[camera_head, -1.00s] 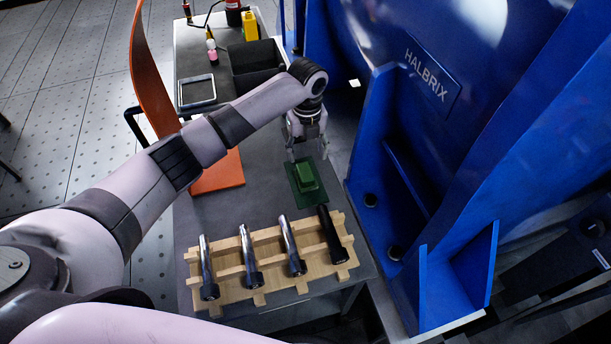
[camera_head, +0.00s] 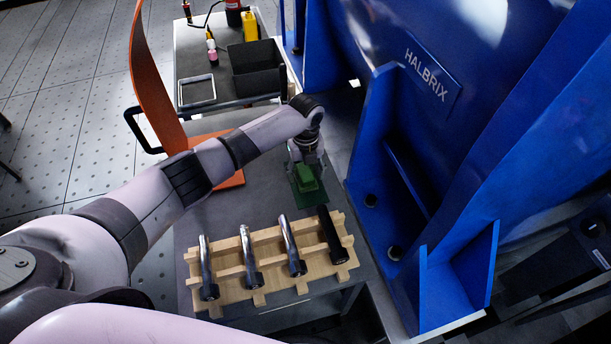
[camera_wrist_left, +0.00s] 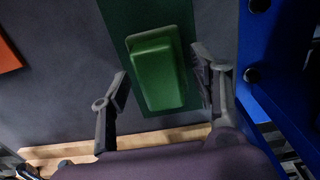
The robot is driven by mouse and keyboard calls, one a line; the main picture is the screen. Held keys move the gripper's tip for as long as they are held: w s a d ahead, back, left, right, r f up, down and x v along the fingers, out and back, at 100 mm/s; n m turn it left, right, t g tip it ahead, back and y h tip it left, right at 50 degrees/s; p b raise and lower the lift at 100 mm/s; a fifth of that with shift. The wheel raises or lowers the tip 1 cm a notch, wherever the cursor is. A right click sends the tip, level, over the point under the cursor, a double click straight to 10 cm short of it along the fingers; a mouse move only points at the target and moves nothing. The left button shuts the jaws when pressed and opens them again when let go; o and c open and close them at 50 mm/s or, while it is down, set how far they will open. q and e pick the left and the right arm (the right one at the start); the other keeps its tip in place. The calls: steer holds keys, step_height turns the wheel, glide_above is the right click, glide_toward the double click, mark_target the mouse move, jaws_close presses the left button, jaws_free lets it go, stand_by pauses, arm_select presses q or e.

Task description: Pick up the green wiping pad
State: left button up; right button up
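The green wiping pad (camera_head: 307,178) is a small block lying on a flat dark green mat (camera_head: 312,204) on the grey cart top. My left gripper (camera_head: 306,160) is low over the pad's far end in the head view. In the left wrist view the pad (camera_wrist_left: 158,72) lies between the two spread fingers of the left gripper (camera_wrist_left: 160,90), with gaps to both fingers; the right finger is the closer one. The gripper is open and holds nothing. My right gripper is not in view.
A wooden rack (camera_head: 265,262) with several metal pins stands at the cart's near end. An orange bent sheet (camera_head: 150,70) stands to the left. A black bin (camera_head: 256,70) is farther back. The blue Halbrix housing (camera_head: 450,120) rises close on the right.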

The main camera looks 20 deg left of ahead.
mark_target(305, 171)
arm_select(q)
steer(key=c, duration=1.2)
step_height(305, 171, up, 20)
steer(key=shift+r+p, duration=0.1)
steer(key=shift+p, duration=0.35)
